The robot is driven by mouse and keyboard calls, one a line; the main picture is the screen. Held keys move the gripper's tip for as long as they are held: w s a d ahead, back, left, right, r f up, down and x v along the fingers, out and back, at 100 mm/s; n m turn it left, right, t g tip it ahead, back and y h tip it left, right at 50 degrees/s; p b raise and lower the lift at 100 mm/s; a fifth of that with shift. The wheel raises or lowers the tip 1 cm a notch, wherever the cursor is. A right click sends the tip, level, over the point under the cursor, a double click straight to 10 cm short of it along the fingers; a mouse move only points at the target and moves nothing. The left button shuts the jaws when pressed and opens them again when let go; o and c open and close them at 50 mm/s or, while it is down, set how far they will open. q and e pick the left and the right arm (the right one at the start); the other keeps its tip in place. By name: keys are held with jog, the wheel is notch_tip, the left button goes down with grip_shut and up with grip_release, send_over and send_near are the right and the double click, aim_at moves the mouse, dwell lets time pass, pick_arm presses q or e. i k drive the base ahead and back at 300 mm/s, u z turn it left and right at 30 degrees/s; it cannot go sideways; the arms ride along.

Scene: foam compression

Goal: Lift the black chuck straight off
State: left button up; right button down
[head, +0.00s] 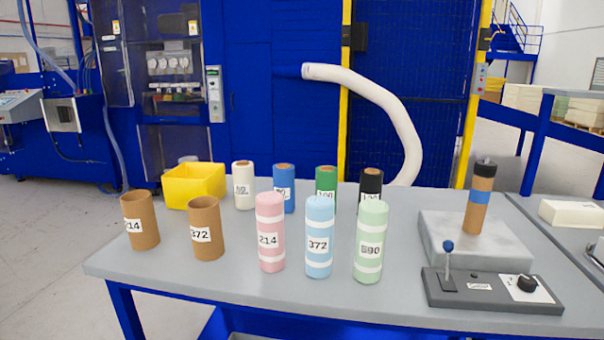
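A black chuck (485,168) sits on top of a brown tube (479,207) with a blue band, at the right of the table. The tube stands upright, leaning slightly in the picture, on a light grey block (440,243). I cannot tell how far the chuck reaches into the tube. Neither of my grippers shows in the head view.
A dark control box (470,293) with a blue-knobbed lever stands in front of the block. Pink (271,240), light blue (319,238) and light green (370,248) rolls, brown tubes (206,240), several labelled rolls and a yellow bin (190,187) stand on the grey table (330,298).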

aim_at(481, 169)
jog(key=k, duration=0.5)
jog(key=z, duration=1.3)
jog(key=i, duration=0.65)
jog(key=u, duration=0.55)
